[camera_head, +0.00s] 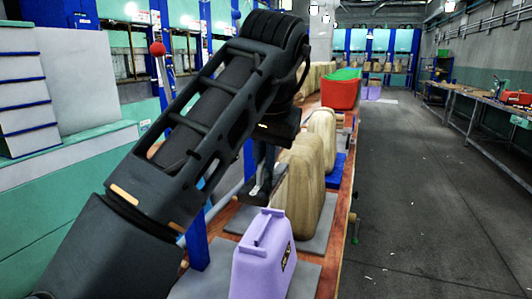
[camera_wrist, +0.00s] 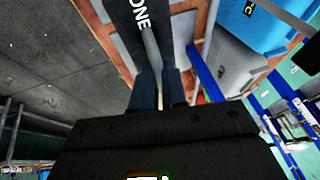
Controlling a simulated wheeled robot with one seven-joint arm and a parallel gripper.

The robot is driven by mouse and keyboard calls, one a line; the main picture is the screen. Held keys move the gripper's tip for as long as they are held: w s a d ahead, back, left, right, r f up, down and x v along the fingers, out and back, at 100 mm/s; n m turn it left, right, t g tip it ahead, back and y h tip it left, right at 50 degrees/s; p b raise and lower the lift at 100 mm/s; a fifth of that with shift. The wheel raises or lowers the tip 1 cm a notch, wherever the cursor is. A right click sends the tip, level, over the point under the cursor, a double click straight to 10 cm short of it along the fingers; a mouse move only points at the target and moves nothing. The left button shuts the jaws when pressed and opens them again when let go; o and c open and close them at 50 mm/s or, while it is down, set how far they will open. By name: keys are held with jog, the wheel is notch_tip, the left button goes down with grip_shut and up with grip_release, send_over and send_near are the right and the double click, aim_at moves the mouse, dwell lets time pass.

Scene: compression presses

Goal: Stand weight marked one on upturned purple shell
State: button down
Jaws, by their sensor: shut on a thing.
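The purple shell (camera_head: 262,265) stands on a grey mat on the wooden bench at the front of the head view, with a raised ridge on top and a dark label on its side. My gripper (camera_wrist: 160,88) is shut on a dark weight (camera_wrist: 135,25) with white letters "ONE" in the wrist view. In the head view my gripper (camera_head: 266,165) hangs behind and above the purple shell, apart from it in the picture. The weight's lower part is mostly hidden or dark there.
Beige shells (camera_head: 304,185) stand behind the purple one along the bench. A red bin (camera_head: 340,94) is farther back. Blue press posts (camera_head: 193,230) line the left. The wrist view shows a blue shell (camera_wrist: 262,30) and a grey one (camera_wrist: 230,62).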

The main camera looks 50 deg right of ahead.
aim_at(267, 186)
jog(key=shift+s+a+f+p, duration=0.1)
jog(key=shift+a+f+p, duration=0.05)
jog(key=shift+f+p, duration=0.45)
notch_tip(267, 186, down, 7)
jog(key=b, duration=0.7)
jog(key=shift+r, duration=0.2)
jog(key=shift+f+b, duration=0.3)
jog(key=shift+f, duration=0.5)
dwell(0.6)
jog(key=c, duration=1.1)
grip_release()
jog(key=shift+f, duration=0.15)
jog(key=shift+p+v, duration=0.65)
jog(key=shift+v, duration=3.35)
